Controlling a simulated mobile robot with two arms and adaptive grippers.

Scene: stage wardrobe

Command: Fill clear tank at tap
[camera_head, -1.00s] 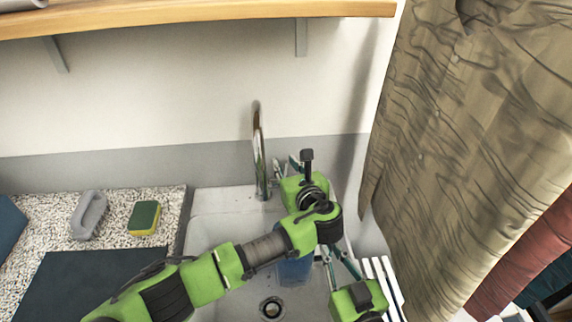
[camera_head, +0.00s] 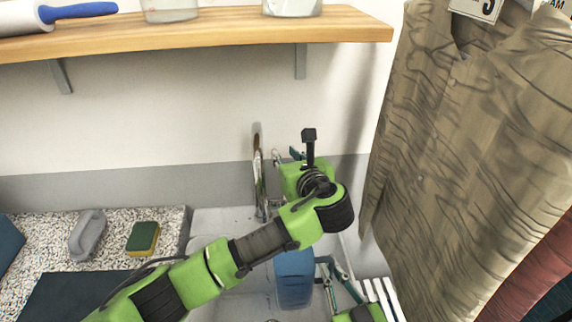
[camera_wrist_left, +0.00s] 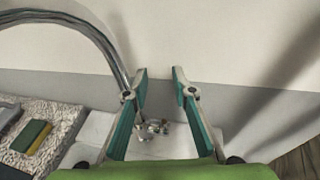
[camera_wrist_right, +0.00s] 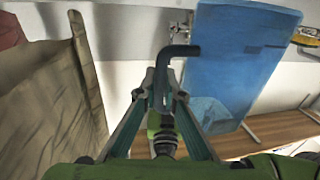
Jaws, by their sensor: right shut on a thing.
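The tank (camera_head: 295,280) is see-through blue and stands in or just above the sink, partly behind my left arm. In the right wrist view it (camera_wrist_right: 240,65) fills the upper right, with a dark bent handle (camera_wrist_right: 181,51). My right gripper (camera_head: 322,265) is shut on that handle from the right side. The chrome tap (camera_head: 258,170) rises at the back of the sink; its curved spout (camera_wrist_left: 92,35) shows in the left wrist view. My left gripper (camera_wrist_left: 158,85) is open and empty near the tap, with the tap's valve fittings (camera_wrist_left: 152,128) seen between and beyond its fingers.
A speckled counter (camera_head: 50,233) left of the sink holds a grey-handled tool (camera_head: 87,236) and a sponge (camera_head: 143,238). A wooden shelf (camera_head: 200,33) with containers hangs above. Hanging shirts (camera_head: 470,150) crowd the right side.

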